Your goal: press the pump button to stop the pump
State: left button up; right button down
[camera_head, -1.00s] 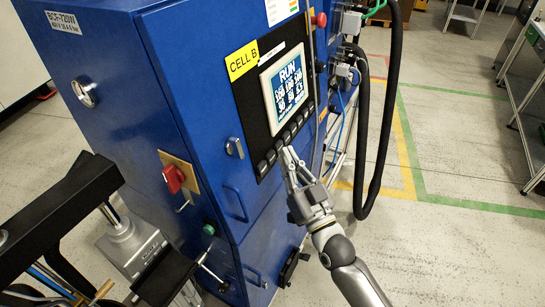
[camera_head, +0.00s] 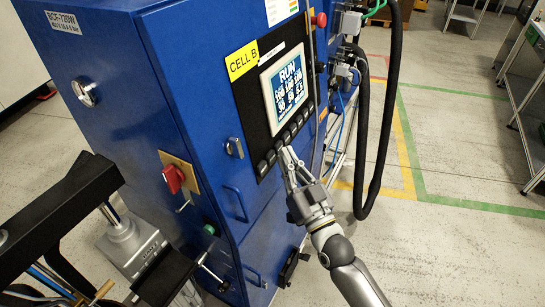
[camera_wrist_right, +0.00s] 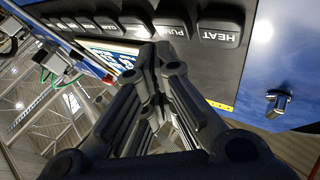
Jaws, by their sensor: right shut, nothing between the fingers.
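The blue cabinet's black control panel (camera_head: 249,113) carries a screen (camera_head: 284,84) that reads RUN. A row of dark buttons runs below the screen. In the right wrist view the PUMP button (camera_wrist_right: 173,28) sits beside the HEAT button (camera_wrist_right: 218,33). My right gripper (camera_head: 286,151) is shut and empty, its fingertips at the near end of the button row. In the wrist view its tips (camera_wrist_right: 158,47) are at the edge of the PUMP button and partly overlap it. I cannot tell whether they touch it. My left gripper is not in view.
A latch (camera_head: 234,148) sticks out beside the panel. Black hoses (camera_head: 377,150) hang to the right. The floor at right is clear up to a bench.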

jog(key=shift+w+a, duration=0.2)
jog(key=shift+a, duration=0.1)
jog(key=shift+w+a+f, duration=0.15)
jog(key=shift+w+a, duration=0.1)
jog(key=shift+a, duration=0.1)
dwell(0.8)
jog(key=shift+s+d, duration=0.1)
jog(key=shift+d, duration=0.05)
jog(key=shift+s+d+p, duration=0.3)
jog(key=shift+s+d, duration=0.1)
jog(key=shift+d, duration=0.2)
jog(key=shift+r, duration=0.2)
jog(key=s+d, duration=0.1)
jog(key=d+p, duration=0.1)
jog(key=s+d, duration=0.1)
jog(key=d, duration=0.1)
jog(key=shift+s+r+p, duration=0.35)
jog(key=shift+r, duration=0.05)
dwell(0.5)
